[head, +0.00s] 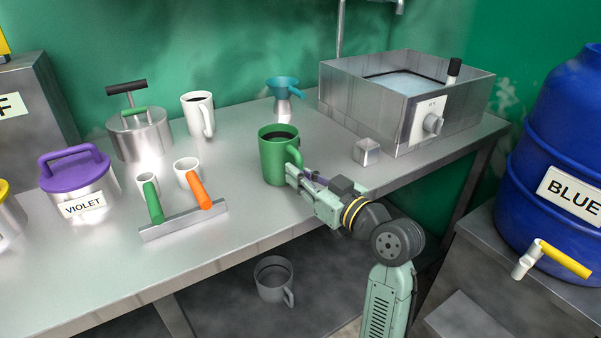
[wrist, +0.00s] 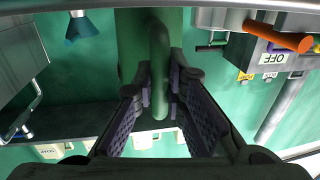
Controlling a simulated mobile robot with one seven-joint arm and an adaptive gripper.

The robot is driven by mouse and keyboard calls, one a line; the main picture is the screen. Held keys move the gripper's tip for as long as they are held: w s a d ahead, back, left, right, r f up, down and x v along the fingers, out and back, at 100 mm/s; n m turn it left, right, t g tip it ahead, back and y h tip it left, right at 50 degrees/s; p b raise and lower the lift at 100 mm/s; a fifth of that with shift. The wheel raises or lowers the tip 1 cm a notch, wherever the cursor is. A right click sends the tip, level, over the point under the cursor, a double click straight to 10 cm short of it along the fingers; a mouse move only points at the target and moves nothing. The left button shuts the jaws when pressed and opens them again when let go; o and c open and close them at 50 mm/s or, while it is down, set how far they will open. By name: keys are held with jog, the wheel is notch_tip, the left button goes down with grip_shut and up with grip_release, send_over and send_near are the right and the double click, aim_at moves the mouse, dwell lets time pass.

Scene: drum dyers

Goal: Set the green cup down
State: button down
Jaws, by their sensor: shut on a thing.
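The green cup (head: 272,160) holds dark liquid and is upright over the steel table (head: 330,205), close to its front edge. I cannot tell whether its base touches the tabletop. My gripper (head: 297,173) reaches in from the right and is shut on the cup's handle. In the wrist view, the green cup (wrist: 131,45) fills the top middle, and its handle lies between the purple pads of my gripper (wrist: 159,80).
A small metal cube (head: 366,151) and a steel basin (head: 365,105) stand to the right. A white mug (head: 196,112) and teal funnel (head: 283,86) stand behind. A grey mug (head: 270,280) is below the table.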

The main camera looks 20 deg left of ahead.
jog(key=shift+f, duration=0.1)
jog(key=shift+f+b, duration=0.15)
jog(key=shift+b, duration=0.15)
jog(key=c, duration=1.6)
grip_release()
jog(key=shift+c, duration=0.2)
jog(key=shift+r, duration=0.2)
